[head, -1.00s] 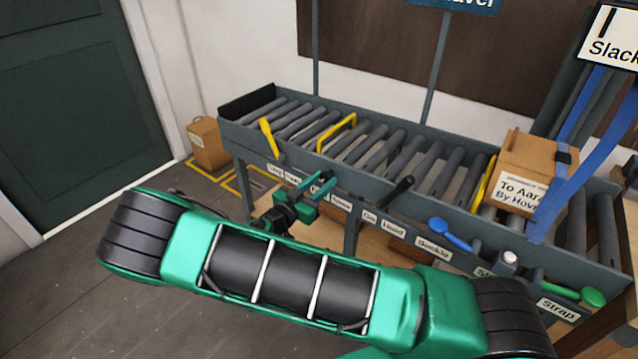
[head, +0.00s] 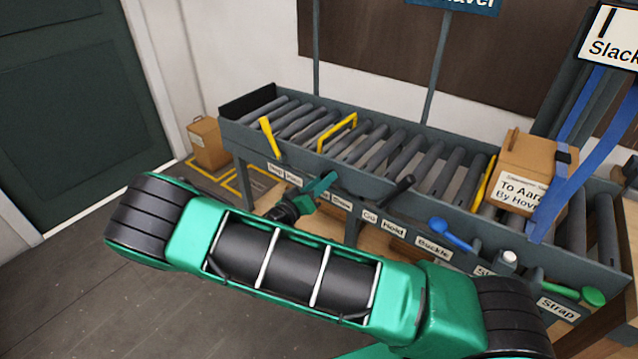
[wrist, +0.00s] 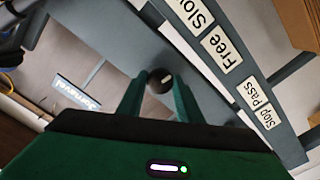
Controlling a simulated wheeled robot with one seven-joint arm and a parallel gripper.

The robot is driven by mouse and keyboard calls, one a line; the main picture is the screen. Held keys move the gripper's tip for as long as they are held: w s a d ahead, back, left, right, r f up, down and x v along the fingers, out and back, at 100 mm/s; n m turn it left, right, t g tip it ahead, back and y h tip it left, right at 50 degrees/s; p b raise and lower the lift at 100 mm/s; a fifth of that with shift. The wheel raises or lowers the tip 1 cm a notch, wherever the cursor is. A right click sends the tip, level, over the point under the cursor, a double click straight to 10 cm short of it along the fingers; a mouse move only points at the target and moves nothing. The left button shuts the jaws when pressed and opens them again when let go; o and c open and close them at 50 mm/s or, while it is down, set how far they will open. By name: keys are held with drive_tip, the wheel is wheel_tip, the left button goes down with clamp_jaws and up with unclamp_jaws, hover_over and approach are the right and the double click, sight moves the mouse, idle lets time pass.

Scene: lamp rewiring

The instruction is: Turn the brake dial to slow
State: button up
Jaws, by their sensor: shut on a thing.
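The brake dial, a small dark round knob (wrist: 159,77) with a pale mark, sits between my green fingertips in the wrist view. My gripper (wrist: 158,98) is shut on it. The "Free" label (wrist: 222,50) and "Slow" label (wrist: 196,14) are on the rail to the right of the dial in the wrist view. In the head view my gripper (head: 322,186) is at the conveyor's front rail and hides the dial and part of these labels. I cannot tell which setting the dial's mark faces.
The roller conveyor (head: 290,165) carries a yellow lever (head: 270,138) over the "Stop" and "Pass" labels. A black lever (head: 398,190), a blue handle (head: 450,234) and a green handle (head: 592,296) stand to the right. A cardboard box (head: 537,160) sits on the rollers.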

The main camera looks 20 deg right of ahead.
drive_tip(key=n, duration=1)
drive_tip(key=shift+n, duration=0.3)
idle(0.4)
drive_tip(key=o, duration=1)
drive_tip(key=v, duration=1)
drive_tip(key=shift+s+a, duration=0.15)
drive_tip(key=shift+a, duration=0.15)
